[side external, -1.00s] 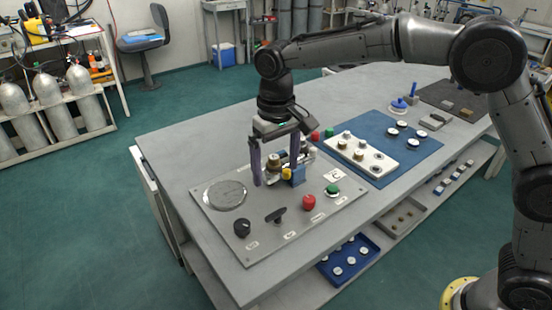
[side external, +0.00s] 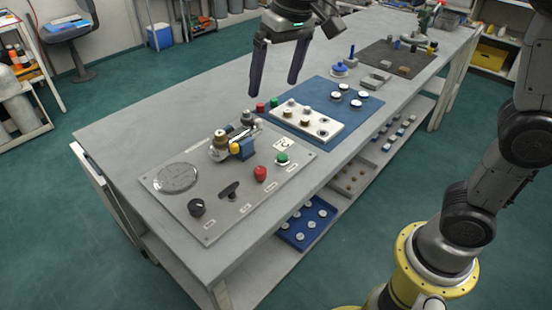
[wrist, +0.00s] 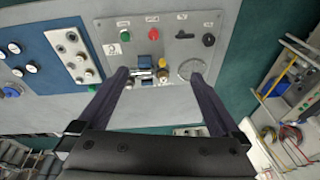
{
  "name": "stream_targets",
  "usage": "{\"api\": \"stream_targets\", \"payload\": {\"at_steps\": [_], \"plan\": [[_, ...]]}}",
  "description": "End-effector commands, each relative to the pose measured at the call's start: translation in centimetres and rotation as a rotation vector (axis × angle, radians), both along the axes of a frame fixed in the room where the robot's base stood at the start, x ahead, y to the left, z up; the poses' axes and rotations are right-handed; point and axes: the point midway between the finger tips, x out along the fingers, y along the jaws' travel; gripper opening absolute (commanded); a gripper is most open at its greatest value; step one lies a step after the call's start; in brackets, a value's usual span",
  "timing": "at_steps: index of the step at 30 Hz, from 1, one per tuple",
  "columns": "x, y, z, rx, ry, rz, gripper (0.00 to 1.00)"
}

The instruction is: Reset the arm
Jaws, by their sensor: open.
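My gripper (side external: 274,88) is open and empty, raised well above the bench in the side view. Its two dark fingers are spread apart and touch nothing. The wrist view shows the same open fingers (wrist: 163,78) with the panel beyond them. The grey air panel (side external: 222,225) lies on the bench below and to the left. It carries a round disc (side external: 177,178), a black knob (side external: 196,207), a black T-handle (side external: 229,190), a red knob (side external: 260,173), a green button (side external: 282,159) and a metal valve assembly with a blue block (side external: 243,149).
A blue mat (side external: 362,107) with a white block (side external: 299,117) of round fittings lies behind the panel. A dark mat (side external: 397,57) with small parts lies farther back. A blue tray (side external: 307,222) sits on the lower shelf.

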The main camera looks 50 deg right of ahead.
Motion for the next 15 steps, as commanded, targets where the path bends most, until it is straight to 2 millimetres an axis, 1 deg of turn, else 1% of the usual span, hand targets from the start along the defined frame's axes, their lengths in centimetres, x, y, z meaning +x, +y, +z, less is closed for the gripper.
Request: {"api": "stream_targets", "payload": {"at_steps": [1,3,5,6,8,9,11,12,14,15], "plan": [[-2.0,-1.3,0.9,0.003,-0.032,-0.014,1.0],[-4.6,-2.8,1.6,0.004,-0.072,-0.023,1.0],[-6.9,-4.0,1.8,0.003,-0.105,-0.028,1.0],[-8.4,-4.7,1.8,0.0,-0.125,-0.031,1.0],[-10.7,-5.6,1.5,-0.005,-0.158,-0.03,1.0],[-12.3,-6.1,1.1,-0.009,-0.179,-0.03,1.0],[-14.6,-6.8,0.1,-0.019,-0.208,-0.026,1.0],[-16.0,-7.2,-0.7,-0.027,-0.226,-0.019,1.0],[-17.9,-7.6,-2.0,-0.039,-0.248,-0.008,1.0],[-18.9,-7.8,-3.0,-0.047,-0.258,0.003,1.0]]}}
